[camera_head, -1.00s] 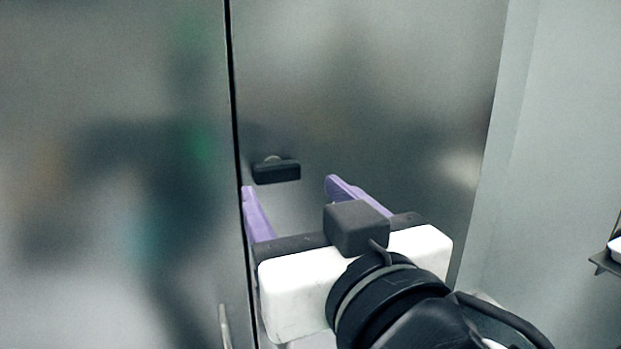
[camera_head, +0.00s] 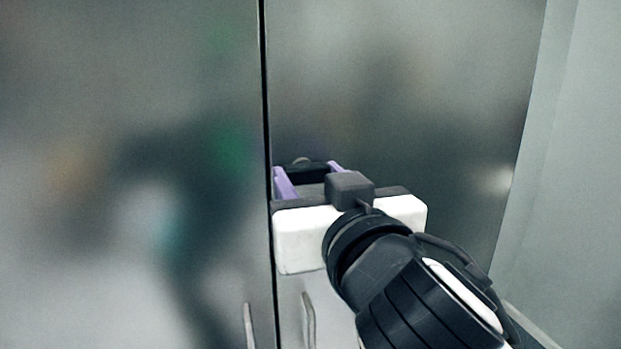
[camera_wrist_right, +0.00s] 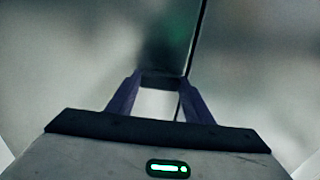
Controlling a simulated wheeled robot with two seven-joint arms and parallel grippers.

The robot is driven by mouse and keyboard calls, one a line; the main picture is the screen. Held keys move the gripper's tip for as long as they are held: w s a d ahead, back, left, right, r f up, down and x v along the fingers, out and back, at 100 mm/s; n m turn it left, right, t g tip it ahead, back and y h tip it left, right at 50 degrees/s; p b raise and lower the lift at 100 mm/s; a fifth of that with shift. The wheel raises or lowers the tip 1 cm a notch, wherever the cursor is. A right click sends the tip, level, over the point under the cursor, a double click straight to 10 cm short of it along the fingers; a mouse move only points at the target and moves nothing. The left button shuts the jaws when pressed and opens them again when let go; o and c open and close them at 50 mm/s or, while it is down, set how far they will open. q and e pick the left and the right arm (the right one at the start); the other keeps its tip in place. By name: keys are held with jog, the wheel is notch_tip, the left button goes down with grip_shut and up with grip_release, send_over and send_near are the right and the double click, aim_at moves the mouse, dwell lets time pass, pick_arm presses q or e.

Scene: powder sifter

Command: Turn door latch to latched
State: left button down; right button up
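The black door latch (camera_head: 307,174) is a short bar lying horizontally on the right metal door, just right of the dark seam between the doors. My right gripper (camera_head: 306,168) has its purple fingers at the two ends of the bar and looks shut on it. In the right wrist view, the latch (camera_wrist_right: 163,79) shows as a dark bar between the fingertips, with no clear gap at either end. My left gripper is not in view.
The left metal door (camera_head: 120,120) and right metal door (camera_head: 420,90) are smooth, with blurred reflections. Two upright handles, left (camera_head: 249,325) and right (camera_head: 309,320), sit low beside the seam. A pale wall (camera_head: 570,150) stands at the right.

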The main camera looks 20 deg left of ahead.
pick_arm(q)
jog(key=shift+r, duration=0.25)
pick_arm(e)
jog(key=n+p, duration=0.3)
jog(key=n, duration=0.1)
jog(key=shift+r, duration=0.2)
jog(key=shift+n+p, duration=0.85)
jog(key=shift+n, duration=0.05)
jog(key=n+p, duration=0.2)
jog(key=shift+n, duration=0.3)
jog(key=n+p, duration=0.3)
jog(key=shift+n, duration=0.4)
jog(key=shift+n+p, duration=0.8)
jog(key=shift+p, duration=0.05)
jog(key=shift+n+p, duration=0.9)
jog(key=shift+n, duration=0.2)
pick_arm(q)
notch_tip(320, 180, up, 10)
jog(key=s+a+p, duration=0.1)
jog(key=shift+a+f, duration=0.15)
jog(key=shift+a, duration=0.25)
pick_arm(e)
jog(key=shift+f+n, duration=0.2)
jog(key=shift+n, duration=0.8)
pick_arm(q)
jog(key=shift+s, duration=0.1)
